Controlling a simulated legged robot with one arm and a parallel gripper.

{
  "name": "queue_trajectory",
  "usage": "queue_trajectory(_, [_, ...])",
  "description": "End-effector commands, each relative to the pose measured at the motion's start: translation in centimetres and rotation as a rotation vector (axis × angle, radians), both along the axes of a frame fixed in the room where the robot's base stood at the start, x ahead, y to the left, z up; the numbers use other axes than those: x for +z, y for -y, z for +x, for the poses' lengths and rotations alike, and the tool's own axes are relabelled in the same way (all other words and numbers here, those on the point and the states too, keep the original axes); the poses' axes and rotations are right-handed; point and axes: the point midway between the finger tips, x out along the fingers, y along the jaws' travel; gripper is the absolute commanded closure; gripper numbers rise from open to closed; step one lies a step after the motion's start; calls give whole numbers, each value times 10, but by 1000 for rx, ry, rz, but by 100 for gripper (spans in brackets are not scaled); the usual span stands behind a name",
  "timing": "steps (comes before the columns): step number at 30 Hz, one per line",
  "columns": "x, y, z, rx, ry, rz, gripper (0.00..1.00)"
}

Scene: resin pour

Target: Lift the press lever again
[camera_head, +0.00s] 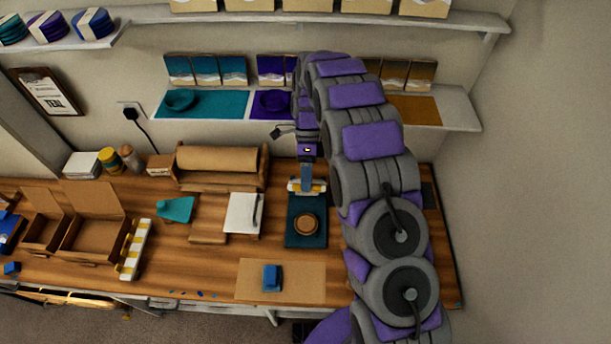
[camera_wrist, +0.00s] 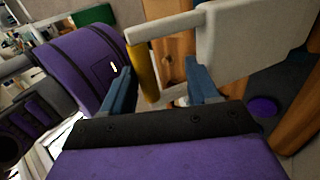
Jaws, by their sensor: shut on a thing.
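The press (camera_head: 292,240) has a dark blue-teal base with a round brown piece (camera_head: 306,224) on it and stands on the wooden bench. Its lever, with white and yellow parts, is at the back of the base; in the wrist view its yellow handle (camera_wrist: 143,75) lies between my blue fingers. My gripper (camera_head: 306,183) reaches down over the back of the press and is shut on the lever. In the wrist view my gripper (camera_wrist: 160,78) shows from behind, and the exact finger contact is partly hidden.
A brown paper roll (camera_head: 218,159) and a white pad (camera_head: 242,213) stand left of the press. A blue block (camera_head: 271,276) lies on a brown mat (camera_head: 305,281) in front. Open cardboard boxes (camera_head: 90,240) are at the left. A shelf (camera_head: 455,110) runs behind my arm.

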Motion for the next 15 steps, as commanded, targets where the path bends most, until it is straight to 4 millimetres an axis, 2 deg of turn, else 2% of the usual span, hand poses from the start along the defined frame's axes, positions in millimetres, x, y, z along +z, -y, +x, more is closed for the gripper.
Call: queue_trajectory(15, [3,-3,3,1,3,-1,52])
